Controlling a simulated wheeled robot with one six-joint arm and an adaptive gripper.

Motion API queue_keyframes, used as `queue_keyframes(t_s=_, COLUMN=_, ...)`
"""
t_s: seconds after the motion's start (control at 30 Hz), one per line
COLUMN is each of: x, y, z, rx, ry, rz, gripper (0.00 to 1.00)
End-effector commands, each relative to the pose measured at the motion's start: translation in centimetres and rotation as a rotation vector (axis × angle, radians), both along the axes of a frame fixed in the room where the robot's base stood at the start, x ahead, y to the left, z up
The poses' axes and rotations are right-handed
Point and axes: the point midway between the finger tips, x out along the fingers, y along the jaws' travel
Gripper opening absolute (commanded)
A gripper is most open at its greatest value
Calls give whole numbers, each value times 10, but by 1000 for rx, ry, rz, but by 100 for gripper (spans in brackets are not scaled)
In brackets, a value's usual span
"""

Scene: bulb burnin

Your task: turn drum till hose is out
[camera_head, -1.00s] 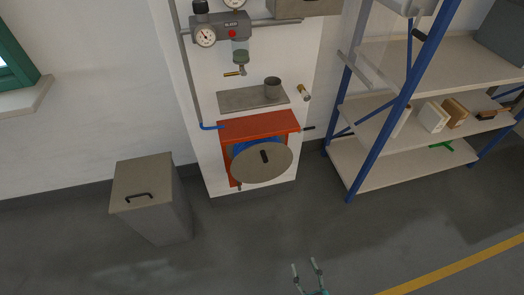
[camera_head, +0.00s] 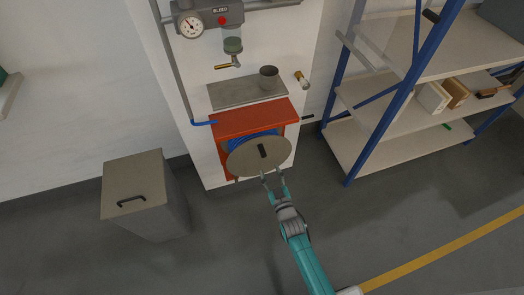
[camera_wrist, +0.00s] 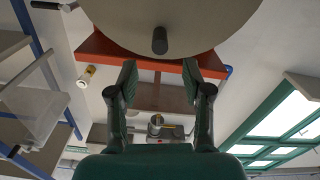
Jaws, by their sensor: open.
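The hose drum shows as a round grey-beige disc (camera_head: 242,158) with a short dark handle (camera_head: 263,151) standing out from its face. Blue hose (camera_head: 240,142) shows behind the disc's upper edge, under the red-orange housing (camera_head: 250,119). My gripper (camera_head: 272,177) is open and empty at the disc's lower right edge, a little below the handle. In the wrist view, the disc (camera_wrist: 195,22) fills the top and the handle (camera_wrist: 159,40) lies ahead of my open gripper (camera_wrist: 165,78), between the line of its fingers. The fingers appear apart from the handle.
A grey lidded bin (camera_head: 140,195) stands left of the drum panel. A blue-framed shelf (camera_head: 385,95) stands to the right. A small shelf with a metal cup (camera_head: 268,78) is above the housing. The floor in front is clear.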

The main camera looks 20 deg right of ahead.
Motion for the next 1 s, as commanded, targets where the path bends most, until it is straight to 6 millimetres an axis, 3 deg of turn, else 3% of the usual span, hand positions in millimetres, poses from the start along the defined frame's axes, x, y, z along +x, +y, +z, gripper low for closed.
queue_keyframes(t_s=0.5, x=79, y=0, z=1, rx=1, ry=-1, rz=0, gripper=50)
queue_keyframes(t_s=0.7, x=94, y=0, z=1, rx=1, ry=0, rz=0, gripper=50)
queue_keyframes(t_s=1.0, x=98, y=0, z=0, rx=1, ry=0, rz=0, gripper=50)
